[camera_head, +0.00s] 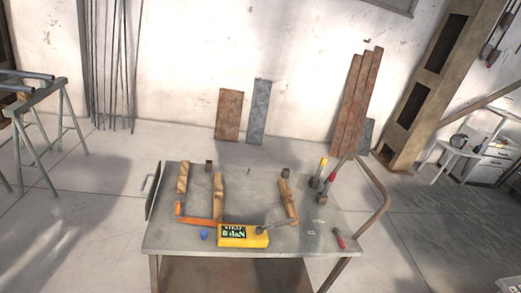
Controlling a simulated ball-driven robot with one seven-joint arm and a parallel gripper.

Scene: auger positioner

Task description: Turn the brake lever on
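My gripper is not in view. No part is clearly recognisable as the brake lever. On a grey metal cart (172,240) at bottom centre, two upright handles, one yellow-tipped (321,166) and one red-tipped (330,178), rise near the right edge. I cannot tell whether either is the brake lever. A red-handled item (339,240) lies at the cart's front right. A yellow box (254,241) with a lit green display reading daN sits at the front edge. A thin rod with a dark grip (262,230) lies just behind the box.
Wooden blocks (218,190) and an orange bar (197,219) are on the cart. A blue knob (204,236) sits left of the box. A bent rail (374,185) bounds the cart's right side. Metal trestles (40,150) stand left; planks (361,100) lean on the back wall.

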